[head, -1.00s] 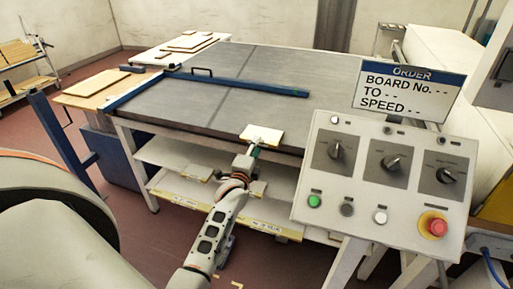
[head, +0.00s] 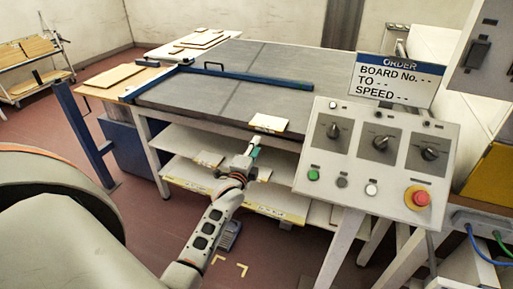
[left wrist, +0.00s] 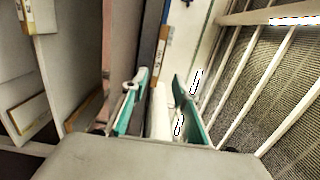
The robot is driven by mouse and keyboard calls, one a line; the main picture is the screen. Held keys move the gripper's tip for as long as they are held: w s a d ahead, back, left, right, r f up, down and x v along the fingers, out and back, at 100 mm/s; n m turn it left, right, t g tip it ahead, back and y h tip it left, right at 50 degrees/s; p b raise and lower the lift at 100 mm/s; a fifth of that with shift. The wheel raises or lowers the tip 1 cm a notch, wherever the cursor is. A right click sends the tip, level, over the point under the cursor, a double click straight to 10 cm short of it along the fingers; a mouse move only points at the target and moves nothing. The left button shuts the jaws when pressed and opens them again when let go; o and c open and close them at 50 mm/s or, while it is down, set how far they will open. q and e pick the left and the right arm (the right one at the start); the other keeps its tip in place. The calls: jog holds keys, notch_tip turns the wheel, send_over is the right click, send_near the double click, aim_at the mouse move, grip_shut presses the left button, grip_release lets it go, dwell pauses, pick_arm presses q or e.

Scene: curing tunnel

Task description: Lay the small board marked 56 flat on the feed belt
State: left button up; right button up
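A small pale board (head: 268,122) with a labelled front edge lies on the grey feed belt (head: 226,99), at its near edge. It looks flat; its number is too small to read. My left gripper (head: 254,150) is just below and in front of the board, with a small gap between them. In the left wrist view its two teal fingers (left wrist: 161,112) are spread apart and hold no board. The board's tan, labelled edge (left wrist: 162,50) appears beyond the fingertips there. My right gripper is in neither view.
A blue bar (head: 250,77) crosses the belt. Shelves with several boards (head: 208,159) are under it. A control panel (head: 372,158) with an order sign (head: 397,78) stands at the right. More boards lie on the side table (head: 113,76) at the left.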

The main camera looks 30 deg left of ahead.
pick_arm(q)
jog(key=s+d+f+n+g+h, duration=0.2)
jog(key=s+d+f, duration=0.5)
jog(key=s, duration=0.4)
jog(key=s+d+f+n+g+h, duration=0.2)
jog(key=s+d+f+n, duration=0.3)
jog(key=s, duration=0.7)
jog(key=s+d+f+n+g+h, duration=0.3)
jog(key=s+d+f, duration=0.6)
jog(key=s+d, duration=0.2)
jog(key=shift+s+d+f+n, duration=0.15)
jog(key=shift+s+f+n, duration=0.25)
jog(key=shift+s, duration=0.2)
